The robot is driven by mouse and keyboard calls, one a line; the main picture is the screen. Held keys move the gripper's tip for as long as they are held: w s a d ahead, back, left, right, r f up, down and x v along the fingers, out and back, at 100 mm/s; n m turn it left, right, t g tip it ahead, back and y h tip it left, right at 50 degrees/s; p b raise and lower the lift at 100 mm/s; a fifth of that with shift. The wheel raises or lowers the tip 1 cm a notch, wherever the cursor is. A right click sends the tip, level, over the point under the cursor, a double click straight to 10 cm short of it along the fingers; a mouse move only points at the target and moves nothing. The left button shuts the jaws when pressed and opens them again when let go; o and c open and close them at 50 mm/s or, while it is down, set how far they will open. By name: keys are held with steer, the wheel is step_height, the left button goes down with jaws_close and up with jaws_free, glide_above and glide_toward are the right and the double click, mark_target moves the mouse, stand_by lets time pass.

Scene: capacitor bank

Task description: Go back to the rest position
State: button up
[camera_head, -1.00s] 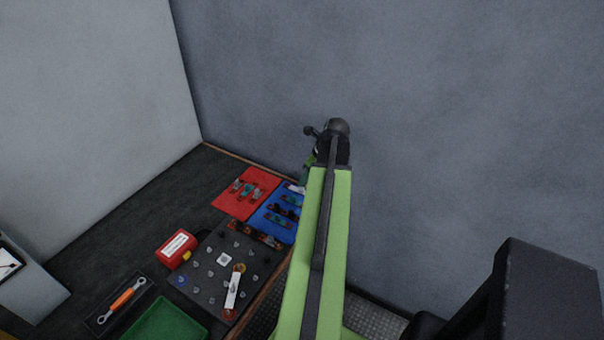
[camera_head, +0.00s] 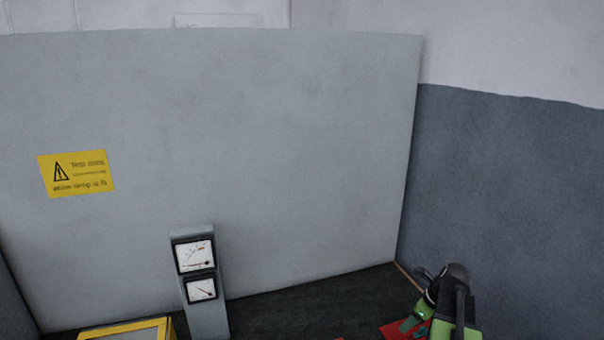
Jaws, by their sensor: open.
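My arm, green and black, is bent at the lower right corner of the head view. My gripper (camera_head: 411,321) shows only in part, small, just left of the arm's bend and low over a red mat (camera_head: 390,331). It is open. I see nothing held in it, but its tips are hard to make out. The rest of the arm is cut off by the bottom edge.
A grey post with two dials (camera_head: 201,270) stands on the dark bench (camera_head: 300,312). A yellow-framed object (camera_head: 128,331) is at the bottom left. A grey panel (camera_head: 270,150) with a yellow warning sign (camera_head: 76,173) rises behind. A blue-grey wall (camera_head: 510,190) is close to the arm's right.

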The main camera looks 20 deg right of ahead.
steer(key=w+a+n+g, duration=0.1)
steer(key=w+a+n, duration=0.2)
steer(key=a, duration=0.7)
steer(key=w+a+f+n, duration=0.15)
steer(key=a+n, duration=0.25)
steer(key=a, duration=0.5)
steer(key=w+a+r+n+g, duration=0.1)
steer(key=w+a+n, duration=0.25)
steer(key=a, duration=0.65)
steer(key=s+a+n+g+h, duration=0.1)
steer(key=a+n, duration=0.4)
steer(key=n, duration=0.5)
steer(key=s+a+f+n+g, duration=0.1)
steer(key=s+a+n, duration=0.3)
steer(key=n, duration=0.6)
steer(key=shift+s+a+n+h, duration=0.15)
steer(key=shift+a+n+h, duration=0.25)
steer(key=shift+a, duration=0.1)
steer(key=shift+f, duration=0.1)
steer(key=shift+c, duration=0.5)
